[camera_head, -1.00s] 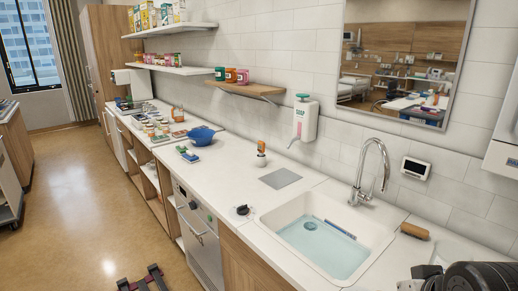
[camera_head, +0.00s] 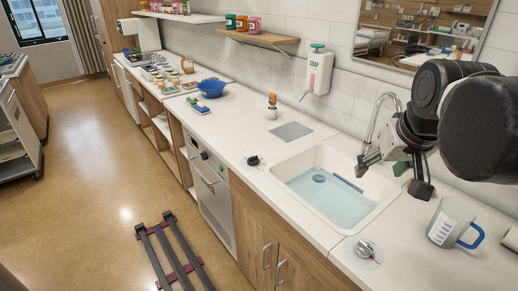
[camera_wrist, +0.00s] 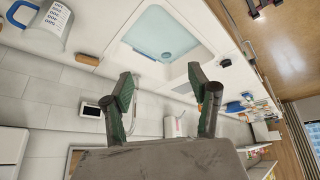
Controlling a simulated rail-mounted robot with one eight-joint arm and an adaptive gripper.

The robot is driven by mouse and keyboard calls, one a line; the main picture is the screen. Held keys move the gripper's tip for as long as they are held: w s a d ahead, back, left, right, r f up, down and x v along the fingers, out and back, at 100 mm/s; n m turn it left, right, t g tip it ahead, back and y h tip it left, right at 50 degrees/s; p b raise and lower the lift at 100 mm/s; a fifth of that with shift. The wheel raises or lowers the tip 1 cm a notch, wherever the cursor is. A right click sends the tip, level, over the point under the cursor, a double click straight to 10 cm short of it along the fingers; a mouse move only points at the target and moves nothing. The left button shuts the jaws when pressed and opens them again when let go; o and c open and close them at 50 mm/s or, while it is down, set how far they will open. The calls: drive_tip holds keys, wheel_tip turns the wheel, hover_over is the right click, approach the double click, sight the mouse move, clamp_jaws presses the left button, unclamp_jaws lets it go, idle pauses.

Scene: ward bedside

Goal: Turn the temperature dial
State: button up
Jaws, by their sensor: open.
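A silver knob on a round white plate (camera_head: 366,249) sits on the counter right of the sink, near the front edge. A small black knob (camera_head: 253,160) sits on the counter left of the sink; it also shows in the wrist view (camera_wrist: 225,63). I cannot tell from their markings which one is the temperature dial. My gripper (camera_head: 395,174) is over the sink's right back side, by the tap, apart from both knobs. In the wrist view, my gripper (camera_wrist: 160,77) has its fingers wide apart with nothing between them. The silver knob is not clear in the wrist view.
The sink (camera_head: 330,190) holds water, with a curved tap (camera_head: 380,115) behind it close to my gripper. A measuring jug (camera_head: 450,222) stands to the right. A soap dispenser (camera_head: 317,70) hangs on the wall. The counter between the silver knob and the jug is clear.

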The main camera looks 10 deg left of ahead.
drive_tip(key=w+a+r+n+g, duration=0.1)
drive_tip(key=w+a+r, duration=0.1)
drive_tip(key=w+a, duration=0.35)
drive_tip(key=w+a+r+n+g, duration=0.1)
drive_tip(key=w+a+r, duration=0.15)
drive_tip(key=w, duration=0.65)
drive_tip(key=n+g+p, duration=0.3)
drive_tip(key=n+g, duration=0.1)
drive_tip(key=n, duration=0.2)
hover_over(253, 160)
wheel_tip(253, 160, down, 19)
drive_tip(key=shift+h, duration=0.3)
drive_tip(key=f, duration=0.9)
drive_tip(key=w+f, duration=0.1)
drive_tip(key=f, duration=0.3)
drive_tip(key=shift+a+f+p, duration=0.25)
drive_tip(key=shift+p, duration=0.05)
drive_tip(key=c, duration=1.1)
drive_tip(key=shift+m, duration=0.3)
drive_tip(key=shift+c, duration=0.2)
